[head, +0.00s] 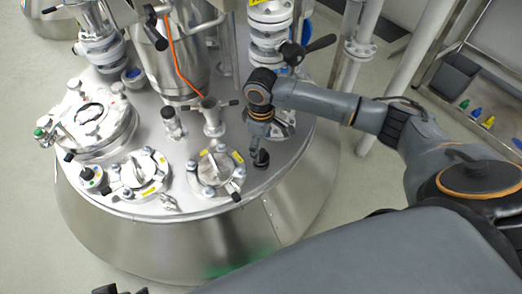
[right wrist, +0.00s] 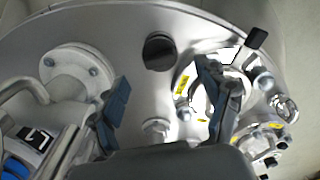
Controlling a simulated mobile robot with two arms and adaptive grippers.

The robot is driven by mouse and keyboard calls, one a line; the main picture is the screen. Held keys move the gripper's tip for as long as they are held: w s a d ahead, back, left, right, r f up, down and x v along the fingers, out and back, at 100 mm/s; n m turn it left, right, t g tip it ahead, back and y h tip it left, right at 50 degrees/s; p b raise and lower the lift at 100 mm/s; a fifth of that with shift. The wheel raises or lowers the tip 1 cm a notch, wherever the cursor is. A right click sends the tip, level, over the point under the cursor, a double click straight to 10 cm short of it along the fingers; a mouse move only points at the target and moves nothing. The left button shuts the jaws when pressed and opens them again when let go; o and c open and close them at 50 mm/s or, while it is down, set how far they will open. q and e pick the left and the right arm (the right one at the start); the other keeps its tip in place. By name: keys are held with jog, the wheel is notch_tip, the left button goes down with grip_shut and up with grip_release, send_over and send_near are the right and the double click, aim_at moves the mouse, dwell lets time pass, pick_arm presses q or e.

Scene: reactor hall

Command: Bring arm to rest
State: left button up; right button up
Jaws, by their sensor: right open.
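My right arm reaches in from the right in the head view. Its gripper (head: 258,147) points down close over the metal reactor lid (head: 190,146), right of a clamped round port (head: 216,168). In the right wrist view the right gripper (right wrist: 165,105) shows two blue-grey fingers spread wide, with nothing held between them. A black round cap (right wrist: 158,52) on the lid lies beyond the fingertips. One finger overlaps the clamped port in that view. Dark tips at the bottom edge of the head view may be my left gripper (head: 120,290); their opening is cut off.
Valves and pipes (head: 270,30) rise behind my right gripper. A steel column with an orange cable (head: 175,60) and a large hatch (head: 95,120) stand left of it. White pipes (head: 410,65) and a shelf with small coloured bottles (head: 488,121) are at the right.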

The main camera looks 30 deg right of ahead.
notch_tip(320, 180, up, 7)
